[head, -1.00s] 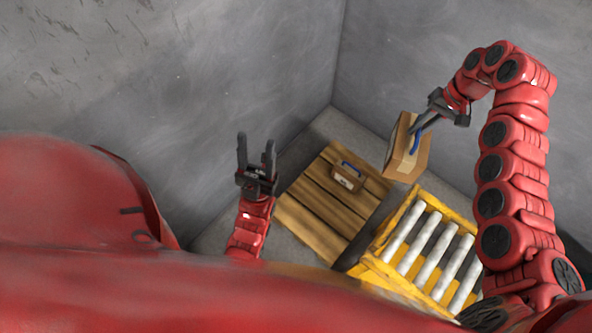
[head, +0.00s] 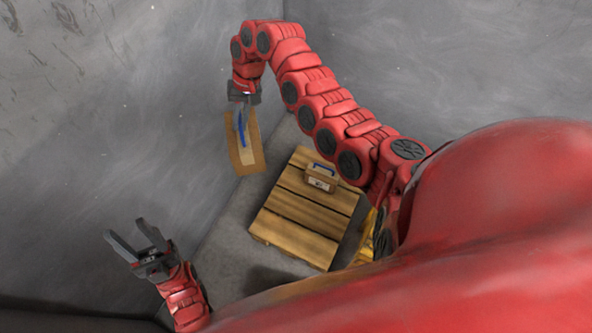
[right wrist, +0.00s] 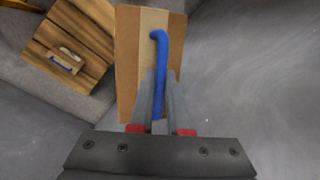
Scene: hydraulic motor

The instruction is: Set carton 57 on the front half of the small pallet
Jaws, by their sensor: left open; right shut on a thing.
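My right gripper (head: 242,112) is shut on the blue handle of a large brown carton (head: 248,158). The carton hangs in the air, at the left of the small wooden pallet (head: 300,214) in the head view. No number is readable on it. In the right wrist view the gripper fingers (right wrist: 160,88) close around the blue handle, with the carton's cardboard face (right wrist: 128,62) behind. A smaller carton (head: 320,178) with a blue handle sits at the pallet's far right part. The other boards are bare. My left gripper (head: 124,230) is open and empty, left of the pallet.
Grey walls (head: 110,110) stand close at the left and behind. A yellow frame (head: 366,238) shows partly beside the pallet's right edge, mostly hidden by my arm. Bare grey floor (head: 225,235) lies left of the pallet.

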